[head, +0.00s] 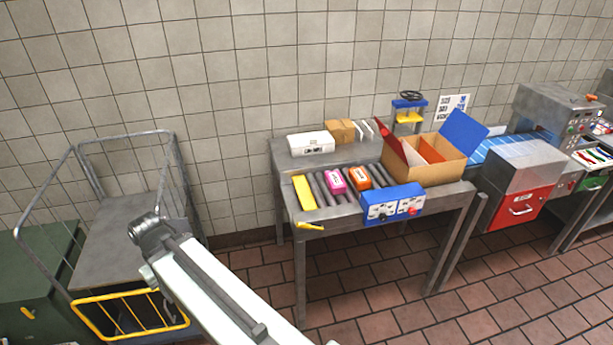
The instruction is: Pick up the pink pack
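The pink pack (334,181) is a small block with a white label on its top. It lies on the grey rollers of a metal table (450,196), left of a similar orange pack (359,178) with a narrow gap between them. My white arm link crosses the lower left of the head view, well in front of and left of the table.
A yellow bar (304,193) lies left of the packs. A blue control box (392,204) stands at the table's front right, with an open carton (432,172) behind it. A white box (311,142) sits at the back. A wire-sided cart (113,240) stands left.

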